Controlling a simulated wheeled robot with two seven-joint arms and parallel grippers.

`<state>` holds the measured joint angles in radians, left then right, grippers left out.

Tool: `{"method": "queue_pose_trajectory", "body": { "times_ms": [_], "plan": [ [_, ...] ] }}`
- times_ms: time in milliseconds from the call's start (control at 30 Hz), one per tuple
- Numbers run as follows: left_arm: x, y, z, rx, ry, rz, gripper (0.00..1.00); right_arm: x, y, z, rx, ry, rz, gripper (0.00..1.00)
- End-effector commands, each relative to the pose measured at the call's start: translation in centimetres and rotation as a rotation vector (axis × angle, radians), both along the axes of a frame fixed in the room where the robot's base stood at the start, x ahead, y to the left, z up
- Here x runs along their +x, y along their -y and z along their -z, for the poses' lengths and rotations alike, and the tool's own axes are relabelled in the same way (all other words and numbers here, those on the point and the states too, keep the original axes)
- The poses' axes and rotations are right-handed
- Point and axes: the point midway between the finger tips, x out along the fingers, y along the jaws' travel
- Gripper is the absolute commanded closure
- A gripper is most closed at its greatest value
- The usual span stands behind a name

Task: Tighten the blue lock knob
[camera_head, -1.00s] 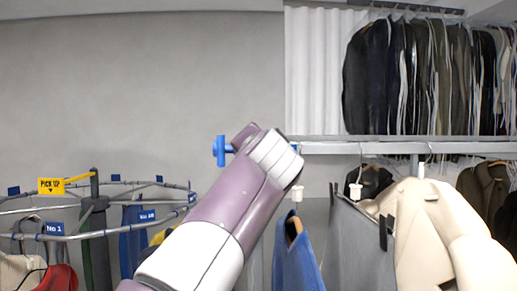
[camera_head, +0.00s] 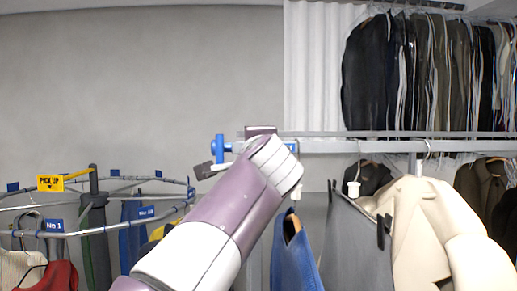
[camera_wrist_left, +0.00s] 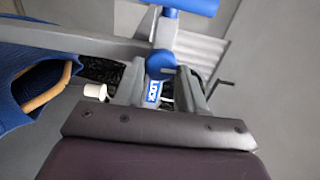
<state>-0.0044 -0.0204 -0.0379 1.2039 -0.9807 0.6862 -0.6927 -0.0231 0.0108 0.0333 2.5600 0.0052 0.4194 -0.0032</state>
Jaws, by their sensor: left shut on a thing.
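The blue lock knob (camera_wrist_left: 153,92) shows in the left wrist view with a white "LOCK" label, between the grey fingers of my left gripper (camera_wrist_left: 162,88). The fingers are shut on it. Just beyond it are a round blue part (camera_wrist_left: 160,63) and a blue bar-shaped piece (camera_wrist_left: 190,5) on a stem. In the head view my left arm reaches up from the bottom to the left end of the grey rail. A blue T-shaped piece (camera_head: 217,149) stands beside the gripper there. The gripped knob is hidden behind my wrist in that view. My right gripper is not in view.
A grey rail (camera_head: 400,146) runs right from my wrist. Below it hang a blue garment (camera_head: 292,255), a grey panel (camera_head: 358,245) and a cream jacket (camera_head: 440,235). A round rack with a yellow "PICK UP" sign (camera_head: 50,183) stands at left. Dark jackets (camera_head: 366,75) hang upper right.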

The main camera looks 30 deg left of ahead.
Motion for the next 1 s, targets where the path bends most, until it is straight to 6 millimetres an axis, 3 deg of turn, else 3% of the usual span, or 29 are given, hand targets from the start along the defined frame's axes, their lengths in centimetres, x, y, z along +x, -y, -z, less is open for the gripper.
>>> {"method": "queue_pose_trajectory", "body": {
  "times_ms": [600, 633, 667, 700, 1000],
  "plan": [
    [-0.02, -0.03, -0.05, 0.032, -0.017, -0.001, 0.91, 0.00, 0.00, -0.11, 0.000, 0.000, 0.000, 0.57],
    [-0.02, -0.04, -0.06, 0.032, -0.017, -0.001, 0.51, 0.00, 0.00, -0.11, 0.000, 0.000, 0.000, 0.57],
    [-0.02, -0.04, -0.06, 0.032, -0.017, -0.001, 0.41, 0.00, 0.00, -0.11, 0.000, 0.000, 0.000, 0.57],
    [-0.03, -0.03, -0.07, 0.032, -0.017, -0.001, 0.37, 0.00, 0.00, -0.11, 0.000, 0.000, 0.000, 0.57],
    [-0.03, -0.02, -0.09, 0.031, -0.017, 0.000, 0.37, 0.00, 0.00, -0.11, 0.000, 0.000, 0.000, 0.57]
  ]
}}
